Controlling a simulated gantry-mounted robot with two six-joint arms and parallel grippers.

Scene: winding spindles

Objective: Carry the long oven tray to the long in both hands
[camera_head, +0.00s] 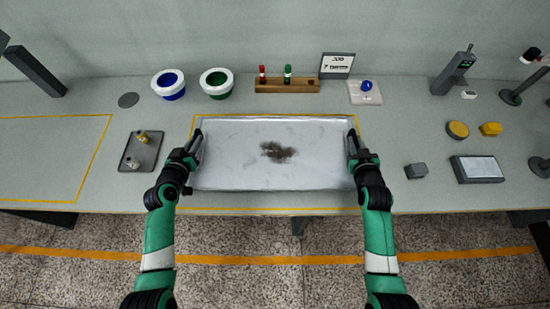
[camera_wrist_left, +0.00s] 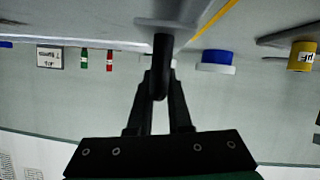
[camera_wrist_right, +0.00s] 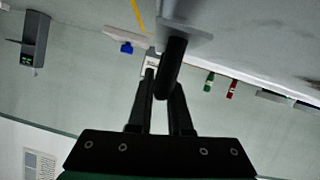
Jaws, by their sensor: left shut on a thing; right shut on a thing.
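The long oven tray (camera_head: 270,175) is pale metal with a brown burnt stain in its middle. It lies level across the centre of the bench, over or within a yellow outline; I cannot tell whether it touches the bench. My left gripper (camera_head: 194,146) is shut on its dark handle at the left end, and this handle shows in the left wrist view (camera_wrist_left: 160,60). My right gripper (camera_head: 354,147) is shut on the handle at the right end, which shows in the right wrist view (camera_wrist_right: 171,65).
A second yellow outline (camera_head: 97,150) encloses free room at the left. Behind are a blue bowl (camera_head: 168,84), a green bowl (camera_head: 216,83) and a wooden rack (camera_head: 287,87). A grey block (camera_head: 416,170) lies right.

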